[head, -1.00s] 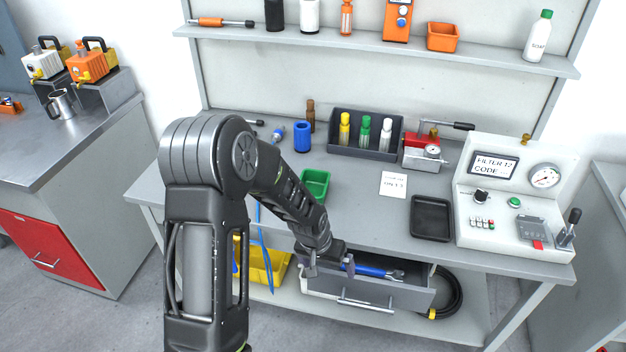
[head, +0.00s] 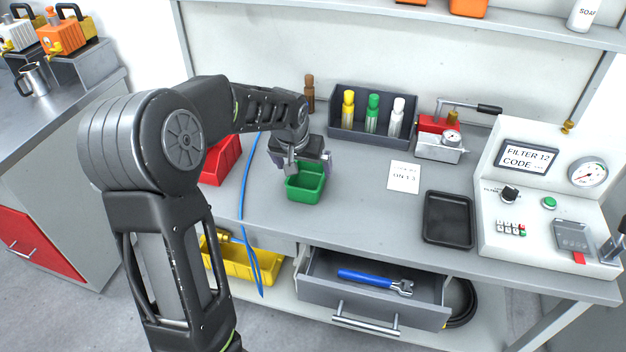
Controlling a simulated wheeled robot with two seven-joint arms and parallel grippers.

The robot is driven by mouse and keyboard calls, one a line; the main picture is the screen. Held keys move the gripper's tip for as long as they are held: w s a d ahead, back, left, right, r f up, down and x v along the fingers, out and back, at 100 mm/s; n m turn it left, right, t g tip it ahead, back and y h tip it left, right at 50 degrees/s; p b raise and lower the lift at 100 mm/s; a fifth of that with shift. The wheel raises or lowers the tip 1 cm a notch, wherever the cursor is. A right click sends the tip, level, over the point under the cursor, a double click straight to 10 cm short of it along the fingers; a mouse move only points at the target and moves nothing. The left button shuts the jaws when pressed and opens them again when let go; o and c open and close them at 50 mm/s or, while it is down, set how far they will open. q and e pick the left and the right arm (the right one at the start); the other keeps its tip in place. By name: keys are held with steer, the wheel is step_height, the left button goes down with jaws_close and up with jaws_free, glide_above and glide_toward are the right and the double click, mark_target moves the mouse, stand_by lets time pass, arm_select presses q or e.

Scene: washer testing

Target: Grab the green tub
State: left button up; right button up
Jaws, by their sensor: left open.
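The green tub (head: 306,187) is a small open bin standing on the grey workbench top, left of the white note. My left gripper (head: 308,168) is at the tub from behind and above, with its fingers spread on the left and right of the tub's upper part. The jaws are open; I cannot tell whether either finger touches the tub. The tub's back rim is partly hidden by the gripper. My right gripper is not in view.
A red bin (head: 221,160) stands left of the tub, partly behind my arm. A blue hose (head: 245,200) hangs over the bench edge. A dark rack (head: 345,136) with several bottles stands behind. A black tray (head: 448,219) lies right. Below, an open drawer (head: 372,300) holds a blue wrench (head: 375,281).

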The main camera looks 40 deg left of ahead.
mark_target(310, 182)
arm_select(q)
steer(key=shift+x, duration=1.15)
steer(key=shift+w+a+f+p, duration=0.1)
steer(key=shift+w+f+p, duration=0.15)
steer(key=shift+f+p, duration=0.25)
steer(key=x, duration=0.3)
steer(key=shift+w+f+p, duration=0.15)
steer(key=shift+f+p, duration=0.1)
steer(key=shift+p, duration=0.1)
steer(key=shift+w+a+f, duration=0.1)
steer(key=shift+f, duration=0.15)
